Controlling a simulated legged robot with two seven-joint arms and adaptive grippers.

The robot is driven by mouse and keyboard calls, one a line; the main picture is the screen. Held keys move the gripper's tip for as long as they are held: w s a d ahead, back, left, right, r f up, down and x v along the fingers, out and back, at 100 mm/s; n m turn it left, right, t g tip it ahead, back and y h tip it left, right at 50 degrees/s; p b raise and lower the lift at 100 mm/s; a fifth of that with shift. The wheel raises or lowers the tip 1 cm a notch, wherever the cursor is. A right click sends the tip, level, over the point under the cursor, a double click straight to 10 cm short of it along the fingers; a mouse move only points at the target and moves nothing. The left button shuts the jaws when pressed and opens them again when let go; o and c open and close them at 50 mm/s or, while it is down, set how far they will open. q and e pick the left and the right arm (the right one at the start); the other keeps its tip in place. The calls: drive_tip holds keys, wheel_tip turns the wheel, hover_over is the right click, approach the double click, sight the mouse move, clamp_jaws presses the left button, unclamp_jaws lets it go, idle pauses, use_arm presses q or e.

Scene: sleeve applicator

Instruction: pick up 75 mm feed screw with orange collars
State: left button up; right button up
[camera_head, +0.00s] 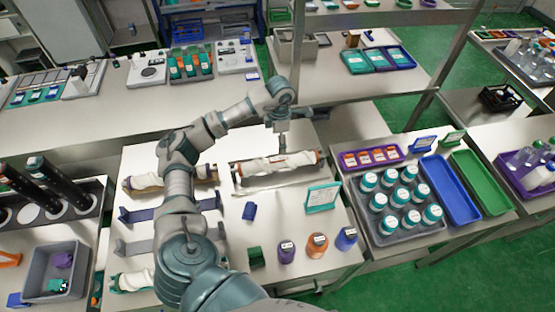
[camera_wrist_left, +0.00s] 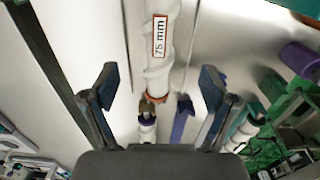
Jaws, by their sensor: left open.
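The 75 mm feed screw (camera_head: 278,164) is a white screw with orange collars, lying on a support at the back of the middle table in the head view. In the left wrist view the screw (camera_wrist_left: 161,62) shows its "75 mm" label and an orange collar at its near end. My left gripper (camera_head: 282,148) is above the screw in the head view. In the left wrist view its open fingers (camera_wrist_left: 157,85) stand on either side of the screw's line, with nothing held. My right gripper is in no view.
Another white screw (camera_head: 168,176) lies to the left, partly behind my arm. A teal-framed sign (camera_head: 323,196) stands right of the screw. Purple (camera_head: 286,252), orange (camera_head: 317,245) and blue (camera_head: 346,238) containers stand at the table's front.

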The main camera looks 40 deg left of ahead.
use_arm(q)
hover_over(278, 159)
drive_tip(key=f, duration=0.4)
drive_tip(key=shift+d+f, duration=0.1)
drive_tip(key=shift+d, duration=0.25)
drive_tip(key=f, duration=0.4)
drive_tip(key=shift+w+a+p, duration=0.15)
drive_tip(key=shift+a+p, duration=0.05)
drive_tip(key=shift+p, duration=0.1)
drive_tip(key=shift+a+f, duration=0.15)
drive_tip(key=shift+f, duration=0.1)
wheel_tip(278, 159, down, 4)
drive_tip(key=shift+f+p, duration=0.25)
drive_tip(key=shift+p, duration=0.25)
drive_tip(key=shift+f, duration=0.2)
drive_tip(key=shift+d, duration=0.2)
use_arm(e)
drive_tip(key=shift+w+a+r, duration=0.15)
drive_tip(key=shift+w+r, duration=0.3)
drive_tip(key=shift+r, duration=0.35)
use_arm(q)
drive_tip(key=shift+c, duration=1.2)
drive_tip(key=shift+a, duration=0.15)
clamp_jaws()
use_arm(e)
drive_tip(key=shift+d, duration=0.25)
